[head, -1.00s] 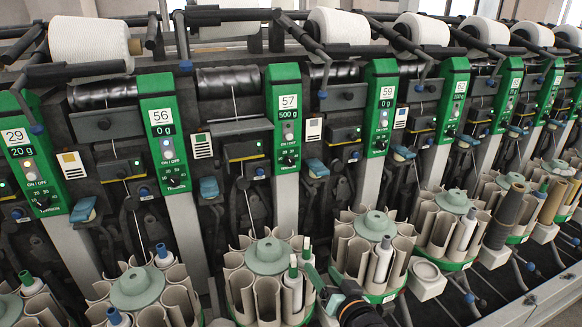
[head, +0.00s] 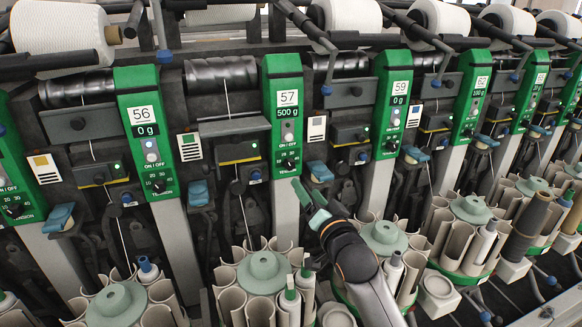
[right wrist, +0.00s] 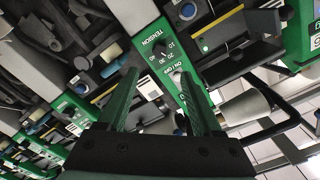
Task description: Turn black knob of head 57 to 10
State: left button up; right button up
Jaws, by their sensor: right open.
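Head 57 is a green panel (head: 283,92) in the middle of the head view, with a display reading 500 g. Its black knob (head: 288,165) sits low on the panel, below the ON/OFF button; its pointer is too small to read. My right gripper (head: 303,192) has green fingers and is just below the knob, apart from it. In the right wrist view the open, empty fingers (right wrist: 158,75) point at a green panel with a TENSION dial and a black knob (right wrist: 159,57), just beyond the fingertips. The panel's number is out of that view. My left gripper is not in view.
Blue-grey levers (head: 319,171) stick out between panels. Round bobbin magazines (head: 264,272) stand below, close to my right arm.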

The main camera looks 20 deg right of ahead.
aim_at(291, 166)
jog(key=w, duration=1.1)
jog(key=shift+w+a, duration=0.1)
jog(key=shift+a, duration=0.1)
jog(key=shift+c, duration=0.3)
grip_shut()
